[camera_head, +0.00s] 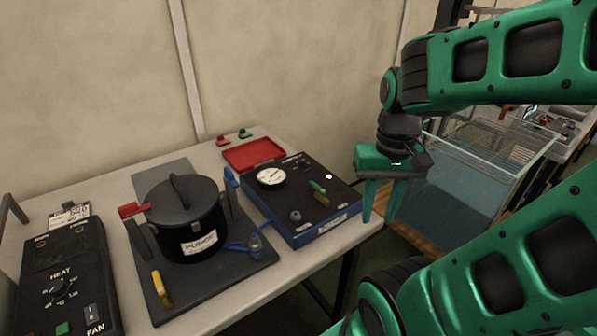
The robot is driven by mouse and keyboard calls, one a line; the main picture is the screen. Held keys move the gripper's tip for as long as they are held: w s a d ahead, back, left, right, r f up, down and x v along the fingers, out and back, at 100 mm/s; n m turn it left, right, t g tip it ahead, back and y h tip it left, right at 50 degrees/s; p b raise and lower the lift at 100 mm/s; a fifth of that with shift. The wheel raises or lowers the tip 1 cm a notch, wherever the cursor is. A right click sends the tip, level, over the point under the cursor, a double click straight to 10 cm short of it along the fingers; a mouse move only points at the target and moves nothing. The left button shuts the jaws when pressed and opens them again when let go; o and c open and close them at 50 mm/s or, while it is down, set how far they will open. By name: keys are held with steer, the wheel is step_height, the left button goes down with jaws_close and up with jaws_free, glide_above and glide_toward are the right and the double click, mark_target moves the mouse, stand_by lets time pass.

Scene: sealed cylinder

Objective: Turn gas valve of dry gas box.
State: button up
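A blue box with a black top panel (283,185), which looks like the dry gas box, stands at the right end of the table. Its top carries a round white gauge (271,176), a small grey knob (295,216) and a small green-and-yellow handle (317,187). I cannot tell for certain which of these is the gas valve. The box's front label is too small to read. My green gripper (380,216) hangs to the right of the box, fingers pointing down and apart, with nothing between them. It appears clear of the box.
A lidded black pot (183,213) stands on a dark plate left of the box. A heat and fan control box (65,275) is at the far left. A red tray (253,153) lies behind the blue box. A clear tank (470,175) is at the right, past the table edge.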

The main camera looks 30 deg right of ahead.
steer(key=shift+w+a, duration=0.2)
steer(key=shift+w, duration=0.2)
steer(key=n, duration=0.7)
glide_toward(314, 183)
step_height(314, 183, down, 8)
steer(key=shift+s+a+r, duration=0.1)
steer(key=shift+a+r, duration=0.1)
jaws_close()
